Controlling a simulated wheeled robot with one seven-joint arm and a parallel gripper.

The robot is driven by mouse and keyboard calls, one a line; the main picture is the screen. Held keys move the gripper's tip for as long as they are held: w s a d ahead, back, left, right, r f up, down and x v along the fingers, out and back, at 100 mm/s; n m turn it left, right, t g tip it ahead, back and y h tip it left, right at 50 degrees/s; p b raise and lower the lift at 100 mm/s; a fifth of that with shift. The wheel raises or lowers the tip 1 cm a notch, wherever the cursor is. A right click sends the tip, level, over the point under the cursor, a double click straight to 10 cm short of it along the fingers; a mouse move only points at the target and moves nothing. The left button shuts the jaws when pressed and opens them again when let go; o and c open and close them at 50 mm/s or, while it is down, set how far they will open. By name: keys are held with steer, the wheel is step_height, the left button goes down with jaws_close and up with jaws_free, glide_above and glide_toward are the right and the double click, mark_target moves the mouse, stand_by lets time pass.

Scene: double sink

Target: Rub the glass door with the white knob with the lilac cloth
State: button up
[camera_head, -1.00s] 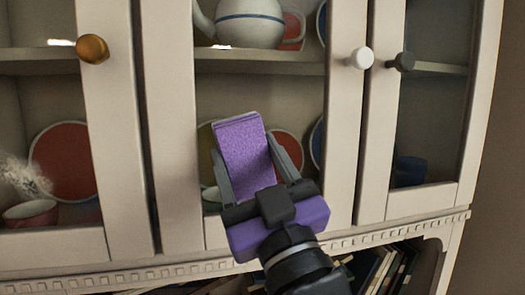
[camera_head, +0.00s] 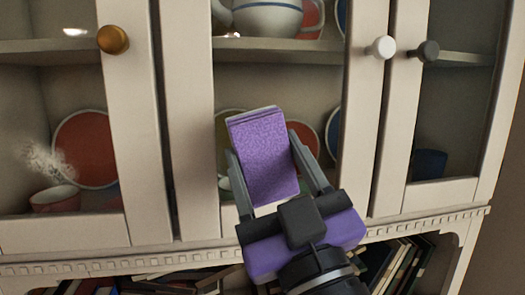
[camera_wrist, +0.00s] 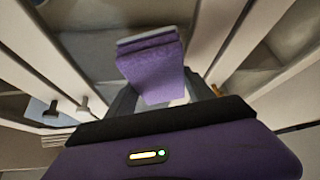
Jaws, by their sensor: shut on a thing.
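My gripper (camera_head: 276,172) is shut on the lilac cloth (camera_head: 262,155), a folded purple pad held between its two grey fingers. The cloth also shows in the wrist view (camera_wrist: 152,70). The gripper and cloth are in front of the lower part of the middle glass door (camera_head: 290,75), which carries the white knob (camera_head: 382,47) on its right stile. The cloth hides part of the plates behind the pane. I cannot tell whether the cloth touches the glass.
A left door has a brass knob (camera_head: 113,39) and a whitish smudge (camera_head: 48,160) on its pane. A right door has a dark knob (camera_head: 428,50). Books (camera_head: 395,268) stand on an open shelf below. A teapot (camera_head: 268,18) is behind the middle pane.

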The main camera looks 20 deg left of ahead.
steer(key=shift+s+d, duration=0.45)
steer(key=shift+s, duration=0.25)
steer(key=shift+s+d, duration=0.4)
steer(key=shift+s, duration=0.25)
steer(key=shift+s+d, duration=0.35)
steer(key=shift+s, duration=0.25)
